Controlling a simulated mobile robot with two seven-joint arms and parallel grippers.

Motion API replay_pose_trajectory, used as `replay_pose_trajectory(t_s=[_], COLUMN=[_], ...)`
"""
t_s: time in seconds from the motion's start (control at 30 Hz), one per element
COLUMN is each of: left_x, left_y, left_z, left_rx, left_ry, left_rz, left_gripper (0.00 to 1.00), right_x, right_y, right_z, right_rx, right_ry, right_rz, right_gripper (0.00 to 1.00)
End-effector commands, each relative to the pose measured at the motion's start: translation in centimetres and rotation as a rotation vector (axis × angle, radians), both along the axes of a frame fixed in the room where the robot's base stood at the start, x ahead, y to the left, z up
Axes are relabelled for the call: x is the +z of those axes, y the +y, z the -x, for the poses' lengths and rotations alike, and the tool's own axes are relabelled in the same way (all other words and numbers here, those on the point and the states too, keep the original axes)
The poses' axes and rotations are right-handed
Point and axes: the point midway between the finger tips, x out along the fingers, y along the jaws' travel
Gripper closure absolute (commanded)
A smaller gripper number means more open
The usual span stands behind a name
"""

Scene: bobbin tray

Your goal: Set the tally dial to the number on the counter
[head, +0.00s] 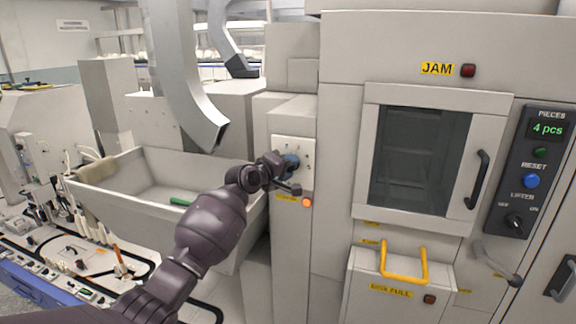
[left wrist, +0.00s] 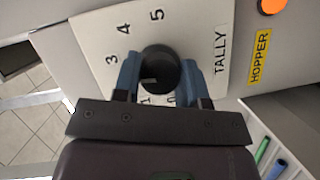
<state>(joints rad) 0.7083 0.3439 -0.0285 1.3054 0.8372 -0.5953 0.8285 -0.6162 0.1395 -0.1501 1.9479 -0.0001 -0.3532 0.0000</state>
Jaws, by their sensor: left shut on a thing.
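The tally dial is a round black knob (left wrist: 165,66) on a pale plate (left wrist: 198,25) marked TALLY. The numbers 5, 4, 3, 1 and 0 show around it; the place of 2 is hidden by a finger. A small pale mark shows on the knob's lower left; the exact number it points to is unclear. My left gripper (left wrist: 160,76) is shut on the knob, one blue finger on each side. In the head view my left gripper (head: 288,163) covers most of the dial. The counter display (head: 547,129) reads 4 pcs. My right gripper is not in view.
An orange lamp (head: 307,202) sits below the dial plate. A pale hopper (head: 145,205) with a green item (head: 181,201) inside stands left. A windowed door (head: 420,160), a yellow handle (head: 403,278) and a control panel (head: 515,195) are at right.

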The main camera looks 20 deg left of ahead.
Motion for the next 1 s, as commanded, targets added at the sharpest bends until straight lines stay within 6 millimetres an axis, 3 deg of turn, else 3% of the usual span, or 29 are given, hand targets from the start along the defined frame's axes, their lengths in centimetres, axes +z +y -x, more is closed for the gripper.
replay_pose_trajectory(t_s=[0.6,1.0], left_x=[-0.05,-0.08], left_y=[-0.09,-0.12], left_z=[0.04,0.03], left_rx=[-0.001,-0.002], left_ry=[-0.017,-0.025], left_rz=[-0.575,-0.823], left_gripper=[0.85,0.85], right_x=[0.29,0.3], right_y=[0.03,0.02], right_z=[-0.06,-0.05], right_rx=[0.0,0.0], right_ry=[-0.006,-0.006], right_rz=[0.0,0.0], right_gripper=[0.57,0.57])
